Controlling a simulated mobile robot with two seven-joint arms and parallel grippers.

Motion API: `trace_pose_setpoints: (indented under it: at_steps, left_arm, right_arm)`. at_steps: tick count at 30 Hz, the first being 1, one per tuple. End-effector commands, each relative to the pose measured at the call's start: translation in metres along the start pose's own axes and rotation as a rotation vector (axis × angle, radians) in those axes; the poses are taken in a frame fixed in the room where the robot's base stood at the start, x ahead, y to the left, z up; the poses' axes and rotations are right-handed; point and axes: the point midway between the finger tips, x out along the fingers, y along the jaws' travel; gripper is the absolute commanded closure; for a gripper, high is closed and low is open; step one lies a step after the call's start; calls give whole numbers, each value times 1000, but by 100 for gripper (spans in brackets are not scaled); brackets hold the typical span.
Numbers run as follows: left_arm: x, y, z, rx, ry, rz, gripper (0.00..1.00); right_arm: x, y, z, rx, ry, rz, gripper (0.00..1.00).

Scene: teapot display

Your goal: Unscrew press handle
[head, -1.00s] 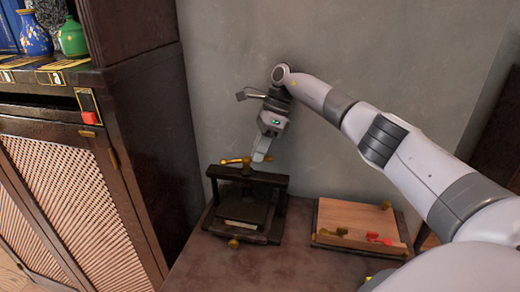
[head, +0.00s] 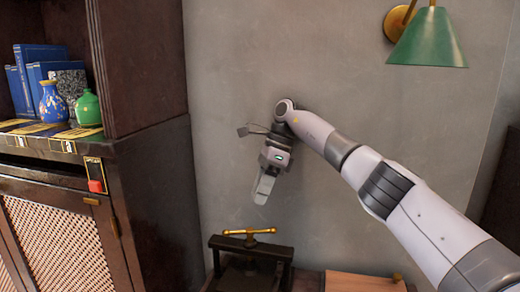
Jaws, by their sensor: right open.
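The dark press (head: 250,250) stands at the bottom of the head view, its lower part cut off by the frame edge. Its brass press handle (head: 249,231) is a bar lying roughly level across the top of the press. My right gripper (head: 264,188) points down above the handle, clear of it. It is open, and I see nothing held in it. My left gripper is not in view.
A wooden board or tray (head: 362,283) lies right of the press, mostly cut off. A dark cabinet (head: 150,180) stands at left, with a blue vase (head: 53,105) and a green jar (head: 88,108). A green lamp (head: 428,40) hangs upper right. The wall around my gripper is bare.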

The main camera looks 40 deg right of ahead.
Motion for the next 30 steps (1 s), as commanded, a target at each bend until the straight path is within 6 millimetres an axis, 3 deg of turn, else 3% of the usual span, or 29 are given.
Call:
trace_pose_setpoints:
  at_steps: [6, 12, 18, 27, 28, 30]
  left_arm:
    - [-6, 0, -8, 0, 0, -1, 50]
    - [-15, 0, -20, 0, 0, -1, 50]
    - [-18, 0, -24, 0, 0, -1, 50]
    - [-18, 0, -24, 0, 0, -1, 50]
    - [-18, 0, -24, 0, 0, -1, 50]
    - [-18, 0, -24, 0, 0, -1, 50]
  right_arm:
    - [-53, 11, 24, -4, -4, -3, 58]
    - [-87, 19, 39, -3, -2, -1, 58]
    - [-100, 22, 44, -3, -1, 0, 58]
    - [-101, 22, 44, -4, -2, 0, 58]
    - [-101, 22, 44, -4, -2, 0, 55]
    - [-101, 22, 44, 0, -1, 0, 32]
